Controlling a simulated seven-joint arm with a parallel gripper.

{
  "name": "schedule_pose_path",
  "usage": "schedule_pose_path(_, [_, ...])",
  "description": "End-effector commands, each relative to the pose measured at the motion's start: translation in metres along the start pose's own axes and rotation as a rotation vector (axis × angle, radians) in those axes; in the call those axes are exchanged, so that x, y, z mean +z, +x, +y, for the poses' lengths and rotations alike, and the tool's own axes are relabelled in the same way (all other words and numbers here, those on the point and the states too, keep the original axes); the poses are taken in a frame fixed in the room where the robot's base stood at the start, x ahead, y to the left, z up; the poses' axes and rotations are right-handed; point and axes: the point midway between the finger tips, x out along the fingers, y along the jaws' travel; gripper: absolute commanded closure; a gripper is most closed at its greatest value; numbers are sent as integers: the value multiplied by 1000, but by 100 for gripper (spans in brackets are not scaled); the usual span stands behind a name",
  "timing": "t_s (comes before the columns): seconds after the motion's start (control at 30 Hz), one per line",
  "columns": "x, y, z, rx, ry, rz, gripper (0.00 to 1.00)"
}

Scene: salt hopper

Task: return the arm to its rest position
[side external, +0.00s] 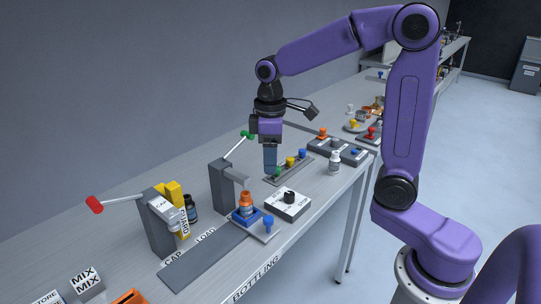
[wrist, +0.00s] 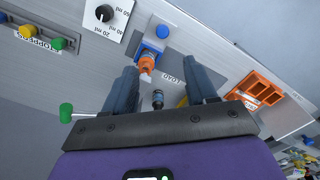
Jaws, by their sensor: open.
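My gripper (side external: 270,170) hangs fingers down above the bench, near the stopper rack with its coloured knobs. In the wrist view the two fingers of my gripper (wrist: 160,66) stand apart with nothing held between them. An orange-topped bottle (side external: 246,202) stands on the blue holder (side external: 241,216) below the grey press spout. The bottle also shows in the wrist view (wrist: 146,63), beyond the fingers and apart from them. The purple arm is bent high over the bench.
The green-knobbed lever (side external: 240,143) rises close beside my gripper. A red-knobbed lever (side external: 95,204) is at the left. A white dial box (side external: 288,203), the stopper rack (side external: 291,169) and a white bottle (side external: 335,162) stand nearby. The air above the bench looks mostly free.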

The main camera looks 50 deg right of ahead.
Motion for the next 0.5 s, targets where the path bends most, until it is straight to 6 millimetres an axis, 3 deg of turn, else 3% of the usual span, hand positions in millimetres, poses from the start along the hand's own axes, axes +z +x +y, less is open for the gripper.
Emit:
schedule_pose_path(0.27, [1, 1, -4, 0, -7, 0, 43])
schedule_pose_path(0.5, [15, 5, -35, 1, -77, 5, 43])
